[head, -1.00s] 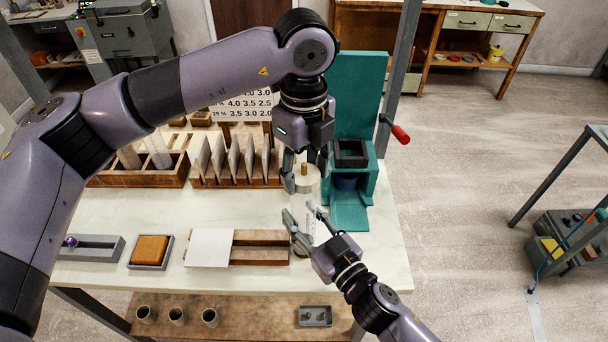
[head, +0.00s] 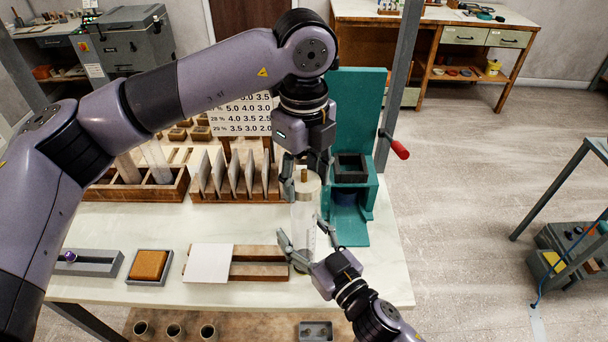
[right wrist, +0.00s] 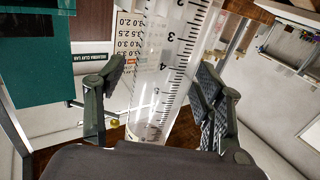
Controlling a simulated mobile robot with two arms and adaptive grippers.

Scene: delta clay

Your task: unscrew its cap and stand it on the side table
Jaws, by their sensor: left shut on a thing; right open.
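A clear graduated tube (head: 304,216) stands on the bench, topped by a pale round cap (head: 307,187) with a brass knob (head: 304,175). My left gripper (head: 307,172) is above it, shut on the cap, pointing down; its fingers partly hide the rim. I cannot tell whether the cap has come free of the tube. My right gripper (head: 308,243) is open, with its fingers on either side of the tube's lower part. In the right wrist view the tube (right wrist: 172,70), with its black scale, lies between the two open fingers (right wrist: 160,100).
A teal press (head: 352,205) stands close right of the tube. A rack of upright plates (head: 235,197) is close behind left. A white tile (head: 208,264) lies on a wooden rail to the left. A grey metal-framed stand (head: 560,190) is at far right, across open floor.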

